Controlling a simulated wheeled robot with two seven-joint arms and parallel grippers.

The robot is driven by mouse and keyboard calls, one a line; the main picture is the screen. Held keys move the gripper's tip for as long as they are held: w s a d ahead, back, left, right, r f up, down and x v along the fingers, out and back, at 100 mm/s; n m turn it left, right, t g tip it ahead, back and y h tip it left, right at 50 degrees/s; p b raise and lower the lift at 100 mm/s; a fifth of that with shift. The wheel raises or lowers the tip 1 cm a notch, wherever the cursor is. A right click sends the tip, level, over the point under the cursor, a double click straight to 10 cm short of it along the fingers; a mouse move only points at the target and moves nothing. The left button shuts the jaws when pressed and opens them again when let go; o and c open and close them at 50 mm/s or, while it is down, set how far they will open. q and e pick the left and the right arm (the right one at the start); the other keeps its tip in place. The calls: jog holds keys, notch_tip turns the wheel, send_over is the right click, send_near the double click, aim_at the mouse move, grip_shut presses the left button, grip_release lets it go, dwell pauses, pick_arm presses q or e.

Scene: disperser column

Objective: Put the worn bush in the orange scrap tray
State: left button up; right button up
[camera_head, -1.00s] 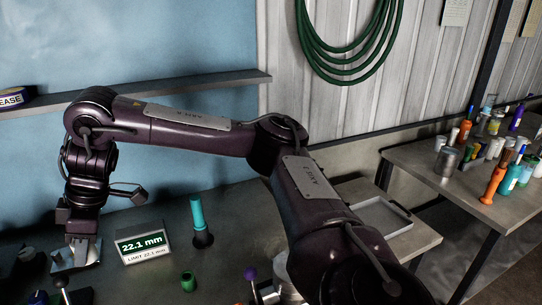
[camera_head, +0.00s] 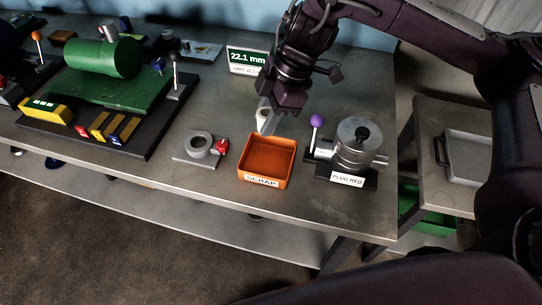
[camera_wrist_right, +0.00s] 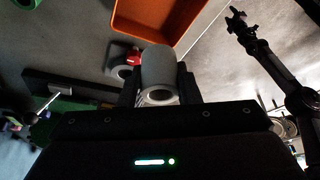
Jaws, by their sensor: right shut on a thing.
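The worn bush is a grey hollow cylinder (camera_wrist_right: 160,75) in the right wrist view. My right gripper (camera_head: 265,126) is shut on it; the fingers (camera_wrist_right: 160,88) show on either side of it. In the head view the bush (camera_head: 262,115) shows small and pale, partly hidden by the fingers. The orange scrap tray (camera_head: 268,181), labelled SCRAP, is open and looks empty. The gripper is just behind its back left corner; its exact height is unclear. The tray also shows in the wrist view (camera_wrist_right: 160,38). A dark jointed arm, seemingly my left, ends in a small gripper (camera_wrist_right: 238,14); its jaws are unclear.
A grey ring fixture with a red part (camera_head: 198,145) stands left of the tray. A PLUG RED fixture (camera_head: 357,145) with a purple-knobbed lever (camera_head: 316,121) stands close on the right. The 22.1 mm display (camera_head: 247,58) is behind. The bench front strip is clear.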

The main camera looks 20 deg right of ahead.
send_over(262, 165)
jog(key=d, duration=0.2)
notch_tip(262, 165, down, 8)
jog(key=shift+s+a+r+p, duration=0.15)
jog(key=shift+r+p, duration=0.05)
jog(key=shift+p, duration=0.1)
notch_tip(262, 165, down, 5)
jog(key=shift+r+p, duration=0.1)
jog(key=shift+p, duration=0.2)
jog(key=shift+f, duration=0.3)
jog(key=shift+f, duration=0.1)
jog(key=o, duration=1)
jog(key=shift+c, duration=0.2)
